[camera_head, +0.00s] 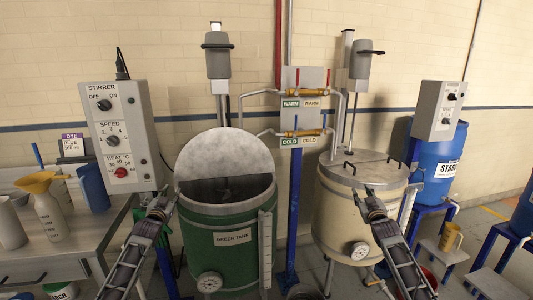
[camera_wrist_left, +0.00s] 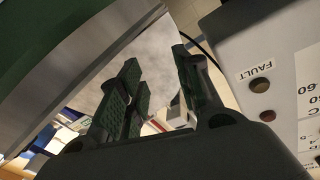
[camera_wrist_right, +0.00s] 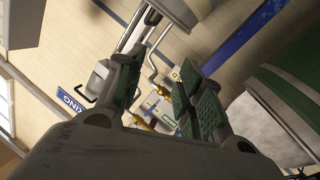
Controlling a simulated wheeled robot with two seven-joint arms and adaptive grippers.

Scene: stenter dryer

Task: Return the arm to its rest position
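My left gripper (camera_head: 162,200) is raised in front of the left edge of the green tank (camera_head: 222,236), near the stirrer control box. In the left wrist view its fingers (camera_wrist_left: 160,92) stand apart with nothing held between them. My right gripper (camera_head: 367,198) is raised in front of the cream tank (camera_head: 338,215), near its right side. In the right wrist view its fingers (camera_wrist_right: 160,88) are also apart and empty. Both forearms reach up from the bottom of the head view. I cannot tell whether either gripper touches the tank in front of it.
The stirrer control box (camera_head: 121,137) stands close to my left gripper. A bench (camera_head: 50,244) with a yellow funnel (camera_head: 35,184) and jugs is at the left. The green tank's lid (camera_head: 226,155) is raised; the cream tank's lid (camera_head: 362,168) is closed. A blue drum (camera_head: 440,165) stands at the right.

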